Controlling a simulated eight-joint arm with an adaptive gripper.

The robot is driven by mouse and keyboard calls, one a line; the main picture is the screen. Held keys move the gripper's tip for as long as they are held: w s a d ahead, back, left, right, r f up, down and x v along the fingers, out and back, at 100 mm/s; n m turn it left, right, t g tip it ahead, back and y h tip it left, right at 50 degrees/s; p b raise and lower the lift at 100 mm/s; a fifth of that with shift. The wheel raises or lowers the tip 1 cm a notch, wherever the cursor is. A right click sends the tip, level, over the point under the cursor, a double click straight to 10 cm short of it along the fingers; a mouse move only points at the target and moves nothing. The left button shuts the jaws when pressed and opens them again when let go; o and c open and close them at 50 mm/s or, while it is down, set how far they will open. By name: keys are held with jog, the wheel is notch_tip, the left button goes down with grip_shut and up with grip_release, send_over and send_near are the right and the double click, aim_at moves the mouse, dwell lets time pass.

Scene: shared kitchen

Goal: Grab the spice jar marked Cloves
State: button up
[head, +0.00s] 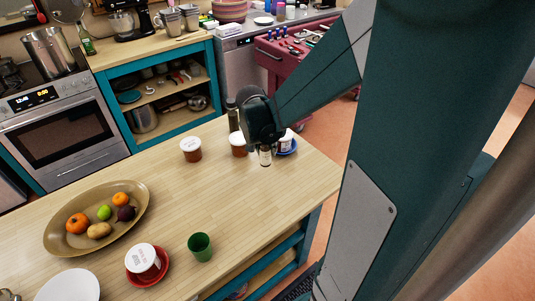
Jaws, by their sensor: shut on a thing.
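My gripper (264,143) is above the far right part of the wooden island. It is shut on a small spice jar (265,158) with a pale label, whose lower part shows just below the fingers. The label is too small to read, so I cannot tell whether it says Cloves. The upper part of the jar is hidden by my gripper. I cannot tell whether its base touches the counter.
A dark bottle (233,119) stands behind. An oval fruit tray (60,238), red saucer (134,275) and green cup (200,247) are nearer. The island's middle (215,195) is clear.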

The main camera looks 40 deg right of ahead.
jog(key=shift+r, duration=1.5)
